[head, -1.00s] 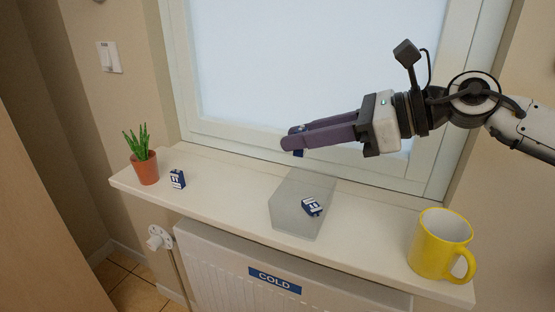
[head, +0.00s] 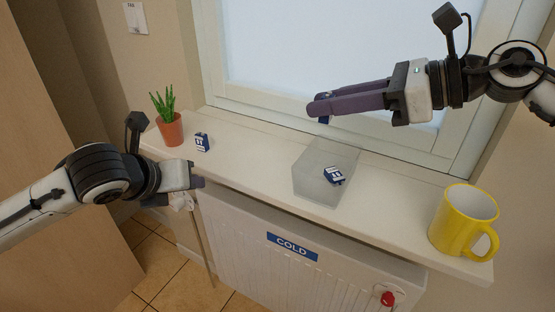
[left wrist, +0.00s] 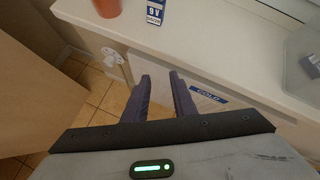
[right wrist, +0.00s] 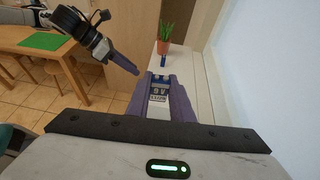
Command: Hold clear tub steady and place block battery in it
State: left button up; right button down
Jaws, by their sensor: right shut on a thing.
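The clear tub (head: 308,183) stands on the window sill. One blue-and-white block battery (head: 334,176) is inside it. A second battery (head: 202,142) stands on the sill near the plant, and also shows in the left wrist view (left wrist: 155,12). My right gripper (head: 318,108) is shut on a third block battery (right wrist: 158,88), raised above and behind the tub; in the head view only a bit of it shows below the fingertips. My left gripper (left wrist: 162,80) is open and empty, in front of the sill's edge, left of the tub and apart from it.
A potted plant (head: 170,130) stands at the sill's left end and a yellow mug (head: 462,222) at its right end. A radiator (head: 250,262) is under the sill, with a red knob (head: 387,299). The window (head: 340,50) is behind. The sill between battery and tub is clear.

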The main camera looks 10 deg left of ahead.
pick_arm(q)
jog(key=d+r+m+t+h, duration=0.1)
jog(key=d+r+m, duration=0.15)
jog(key=d, duration=0.35)
jog(key=d+r+m+t+h, duration=0.1)
jog(key=d+r+m+t, duration=0.1)
jog(key=d+r, duration=0.3)
jog(key=m+h, duration=0.2)
jog(key=h, duration=0.1)
send_near(305, 151)
jog(key=shift+n+t, duration=0.25)
jog(key=shift+t, duration=0.15)
jog(key=x, duration=1)
jog(key=shift+w+d+f, duration=0.2)
jog(key=shift+f, duration=0.25)
grip_shut()
